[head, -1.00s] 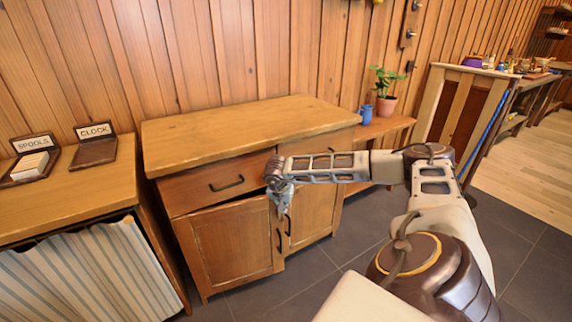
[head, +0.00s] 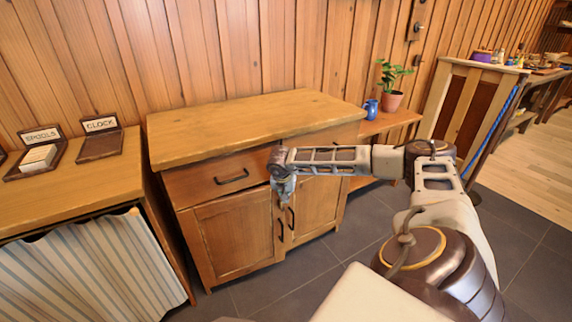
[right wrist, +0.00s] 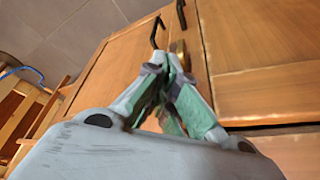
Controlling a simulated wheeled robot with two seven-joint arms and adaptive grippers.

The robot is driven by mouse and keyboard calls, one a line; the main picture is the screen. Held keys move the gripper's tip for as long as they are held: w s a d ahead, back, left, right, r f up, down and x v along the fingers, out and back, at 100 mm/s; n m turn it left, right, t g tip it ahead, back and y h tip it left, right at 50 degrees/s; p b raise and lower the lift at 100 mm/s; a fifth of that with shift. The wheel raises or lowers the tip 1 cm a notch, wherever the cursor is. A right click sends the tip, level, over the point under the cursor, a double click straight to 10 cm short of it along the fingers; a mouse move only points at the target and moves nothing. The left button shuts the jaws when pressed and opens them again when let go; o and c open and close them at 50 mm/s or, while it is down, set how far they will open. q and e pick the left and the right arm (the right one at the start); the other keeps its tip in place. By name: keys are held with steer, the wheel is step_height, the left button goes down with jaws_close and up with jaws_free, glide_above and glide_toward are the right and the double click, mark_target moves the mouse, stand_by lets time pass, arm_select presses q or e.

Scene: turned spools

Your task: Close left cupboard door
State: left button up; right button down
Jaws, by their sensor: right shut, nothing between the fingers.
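The wooden cupboard (head: 255,115) stands against the wall with two doors below its drawers. The left cupboard door (head: 235,235) looks flush or nearly flush with the front; it also shows at the right of the right wrist view (right wrist: 265,45). The right cupboard door (head: 318,207) looks shut. Each door has a dark handle beside the middle seam. My right gripper (head: 284,196) is shut and empty at the upper part of the seam. Its fingertips (right wrist: 172,65) are close to the doors; contact cannot be told. My left gripper is not in view.
A counter with a striped curtain (head: 85,265) stands at the left, with SPOOLS (head: 38,158) and CLOCK (head: 100,142) holders on top. A low shelf with a blue jug (head: 371,107) and a potted plant (head: 392,100) is at the right. Dark tiled floor is clear in front.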

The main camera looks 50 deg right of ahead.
steer(key=v, duration=1.1)
steer(key=shift+r, duration=0.3)
steer(key=shift+a+f, duration=0.1)
steer(key=shift+a, duration=0.1)
